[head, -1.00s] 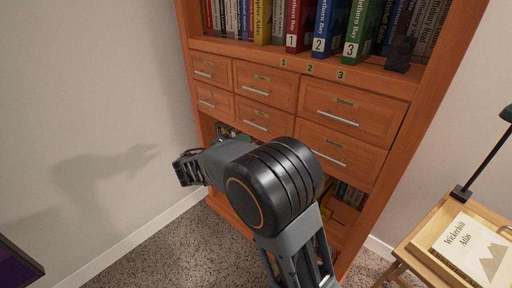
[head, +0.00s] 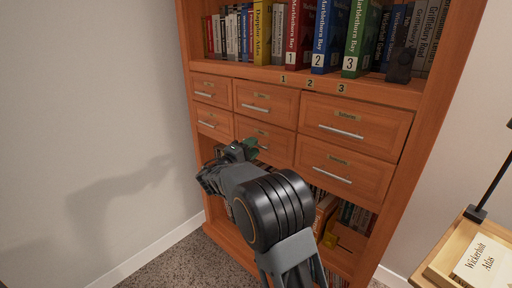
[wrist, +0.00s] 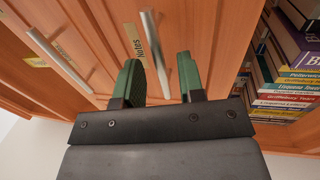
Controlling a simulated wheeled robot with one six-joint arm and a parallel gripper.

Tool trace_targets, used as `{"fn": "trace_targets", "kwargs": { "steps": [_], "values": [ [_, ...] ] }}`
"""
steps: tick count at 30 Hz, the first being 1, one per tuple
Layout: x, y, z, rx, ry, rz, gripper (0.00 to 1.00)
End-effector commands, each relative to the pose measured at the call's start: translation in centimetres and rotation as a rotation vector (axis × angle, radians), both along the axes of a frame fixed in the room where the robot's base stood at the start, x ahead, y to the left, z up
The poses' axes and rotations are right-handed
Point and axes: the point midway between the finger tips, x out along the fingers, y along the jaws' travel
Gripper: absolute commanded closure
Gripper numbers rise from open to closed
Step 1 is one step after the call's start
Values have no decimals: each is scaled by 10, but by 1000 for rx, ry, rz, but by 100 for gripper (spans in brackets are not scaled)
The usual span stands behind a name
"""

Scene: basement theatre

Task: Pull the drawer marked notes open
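The drawer marked "Notes" (wrist: 172,28) is closed in the wrist view, its label (wrist: 134,40) beside a silver bar handle (wrist: 150,38). In the head view it appears to be the lower middle drawer (head: 284,143), partly hidden by my gripper. My gripper (head: 249,147) is in front of that drawer, with green finger pads. In the wrist view my gripper (wrist: 161,72) is open, one finger on each side of the handle in the picture. Whether the fingertips reach as deep as the handle, I cannot tell. Nothing is held.
Closed drawers surround it, including the upper middle one (head: 280,100) and the lower right one (head: 370,178). Books stand on the shelf above, and books lie on the lower shelf (wrist: 292,82). A small table (head: 438,262) stands at right. The left wall side is free.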

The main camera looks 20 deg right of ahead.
Motion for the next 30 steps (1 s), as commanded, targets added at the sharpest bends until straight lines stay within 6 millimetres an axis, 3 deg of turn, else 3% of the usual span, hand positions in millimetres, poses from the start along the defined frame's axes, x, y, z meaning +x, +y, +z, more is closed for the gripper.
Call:
{"fn": "trace_targets", "kwargs": {
  "steps": [7,18,30],
  "values": [
    [8,-17,3,1,-1,-1,64],
    [9,-19,4,1,0,-1,65],
    [9,-19,4,1,0,0,100]
  ]
}}
